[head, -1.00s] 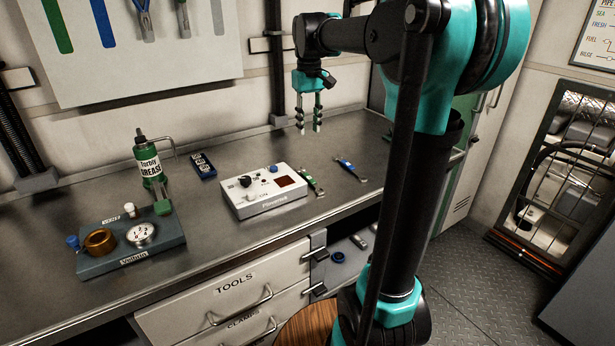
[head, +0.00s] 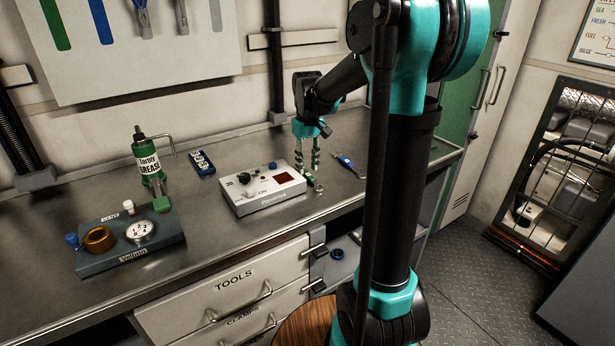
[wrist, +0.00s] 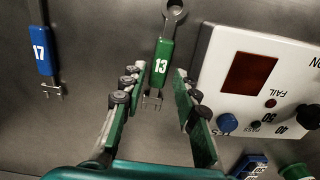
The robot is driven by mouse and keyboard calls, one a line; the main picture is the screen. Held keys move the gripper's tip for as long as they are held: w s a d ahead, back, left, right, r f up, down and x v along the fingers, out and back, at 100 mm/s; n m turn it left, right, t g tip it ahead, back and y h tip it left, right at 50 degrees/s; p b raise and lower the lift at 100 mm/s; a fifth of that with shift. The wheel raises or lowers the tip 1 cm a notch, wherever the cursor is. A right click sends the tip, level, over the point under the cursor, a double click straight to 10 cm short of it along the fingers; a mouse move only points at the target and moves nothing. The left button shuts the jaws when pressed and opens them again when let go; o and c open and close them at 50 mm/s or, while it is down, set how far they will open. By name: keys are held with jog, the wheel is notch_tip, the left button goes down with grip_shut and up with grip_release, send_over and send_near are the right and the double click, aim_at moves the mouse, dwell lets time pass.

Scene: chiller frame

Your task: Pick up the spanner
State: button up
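A spanner with a green grip marked 13 (wrist: 162,52) lies on the metal bench, its ring end at the top of the wrist view. In the head view the green spanner (head: 313,183) is partly hidden by my gripper (head: 309,160). My gripper is open and points down, low over the bench. In the wrist view its fingers (wrist: 156,84) stand either side of the spanner's near end, with gaps on both sides. A second spanner, blue and marked 17 (wrist: 42,52), lies to the left; the blue spanner shows right of my gripper in the head view (head: 347,164).
A white control box (head: 262,190) stands close beside the green spanner, near my right finger in the wrist view. A small blue block (head: 202,163), a green grease can (head: 148,160) and a grey valve block (head: 130,245) stand further left.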

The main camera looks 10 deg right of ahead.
aim_at(308, 173)
jog(key=shift+f, duration=1.1)
grip_shut()
jog(key=shift+r, duration=0.15)
notch_tip(308, 173, up, 20)
